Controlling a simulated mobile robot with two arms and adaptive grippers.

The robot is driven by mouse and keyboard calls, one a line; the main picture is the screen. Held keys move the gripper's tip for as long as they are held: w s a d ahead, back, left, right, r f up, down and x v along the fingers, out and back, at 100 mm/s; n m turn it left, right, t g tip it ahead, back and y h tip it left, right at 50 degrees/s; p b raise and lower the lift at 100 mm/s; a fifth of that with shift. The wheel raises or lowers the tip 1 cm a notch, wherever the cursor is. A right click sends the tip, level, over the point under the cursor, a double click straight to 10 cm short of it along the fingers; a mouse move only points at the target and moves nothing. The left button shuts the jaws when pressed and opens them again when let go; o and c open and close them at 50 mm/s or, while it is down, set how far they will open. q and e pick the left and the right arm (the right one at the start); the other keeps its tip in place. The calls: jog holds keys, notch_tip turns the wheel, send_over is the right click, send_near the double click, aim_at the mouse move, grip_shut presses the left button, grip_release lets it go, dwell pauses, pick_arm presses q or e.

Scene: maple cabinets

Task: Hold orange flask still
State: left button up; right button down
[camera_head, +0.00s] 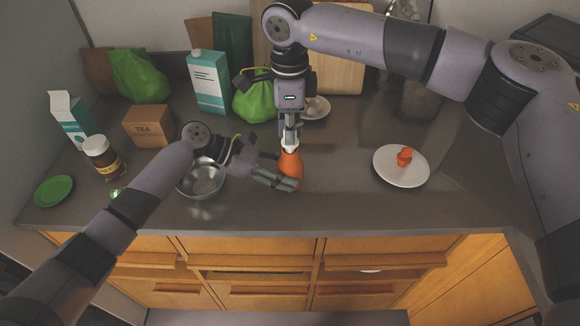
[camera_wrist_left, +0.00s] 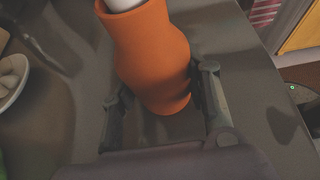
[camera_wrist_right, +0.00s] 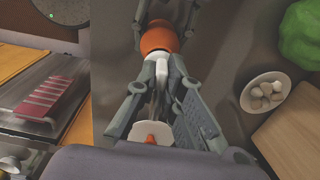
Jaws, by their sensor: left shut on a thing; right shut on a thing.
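The orange flask (camera_head: 291,171) stands near the middle of the counter, with a white top. My left gripper (camera_head: 278,179) is shut around its body from the left. In the left wrist view the flask (camera_wrist_left: 155,60) sits between the two fingers. My right gripper (camera_head: 290,133) comes down from above and is shut on the flask's white top. In the right wrist view that white top (camera_wrist_right: 163,76) is between the fingertips, with part of the orange body (camera_wrist_right: 158,38) beyond. Whether the top is a separate cap, I cannot tell.
A metal bowl (camera_head: 202,181) is close to my left gripper. A white plate (camera_head: 388,174) with a small orange-red item (camera_head: 404,156) is to the right. A green bag (camera_head: 254,101) and a small bowl (camera_head: 316,110) are behind. Counter between flask and plate is clear.

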jog(key=shift+f, duration=0.9)
dwell(1.1)
jog(key=c, duration=1.6)
grip_release()
jog(key=shift+c, duration=0.2)
jog(key=shift+r, duration=0.1)
notch_tip(320, 180, up, 12)
jog(key=shift+f, duration=0.1)
